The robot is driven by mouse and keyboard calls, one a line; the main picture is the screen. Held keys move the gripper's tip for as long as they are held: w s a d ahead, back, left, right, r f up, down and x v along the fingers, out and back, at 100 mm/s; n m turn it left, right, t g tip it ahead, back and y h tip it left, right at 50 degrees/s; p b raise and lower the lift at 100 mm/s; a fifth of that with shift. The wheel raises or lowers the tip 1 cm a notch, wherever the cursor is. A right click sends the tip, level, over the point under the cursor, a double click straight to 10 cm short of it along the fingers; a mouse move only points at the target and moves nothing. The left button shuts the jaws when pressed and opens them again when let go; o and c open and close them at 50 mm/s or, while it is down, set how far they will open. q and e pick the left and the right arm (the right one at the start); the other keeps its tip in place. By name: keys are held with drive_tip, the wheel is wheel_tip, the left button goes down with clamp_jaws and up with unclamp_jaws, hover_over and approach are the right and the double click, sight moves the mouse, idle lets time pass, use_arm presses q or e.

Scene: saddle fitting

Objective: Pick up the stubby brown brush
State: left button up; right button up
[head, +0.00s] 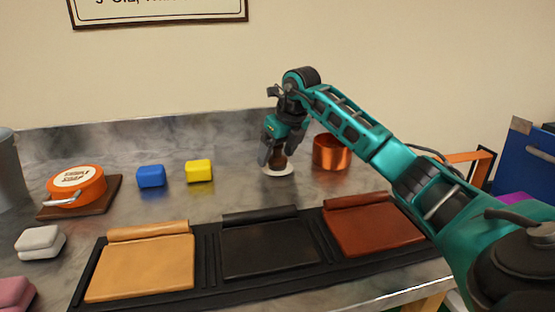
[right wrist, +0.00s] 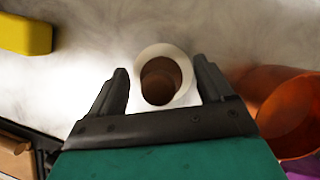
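The stubby brown brush (head: 278,159) stands upright on the counter, with a round white base (head: 277,170) around its lower end. In the right wrist view, its brown handle (right wrist: 161,80) shows from above inside a white ring. My right gripper (head: 277,154) points down over it. In the right wrist view, the right gripper's fingers (right wrist: 162,84) are spread on either side of the brush, with gaps on both sides. The fingers partly hide the brush in the head view. My left gripper is not in view.
A copper pot (head: 331,152) stands close right of the brush. Yellow (head: 199,171) and blue (head: 151,176) blocks lie left. An orange tin (head: 76,186) sits on a brown board. A black tray (head: 208,260) with tan, black and red-brown leather pieces lies in front.

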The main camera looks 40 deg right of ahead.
drive_tip(key=c, duration=1.1)
drive_tip(key=shift+o, duration=0.2)
wheel_tip(320, 180, up, 20)
drive_tip(key=p, duration=0.5)
drive_tip(key=shift+p, duration=0.3)
drive_tip(key=o, duration=0.4)
drive_tip(key=c, duration=0.3)
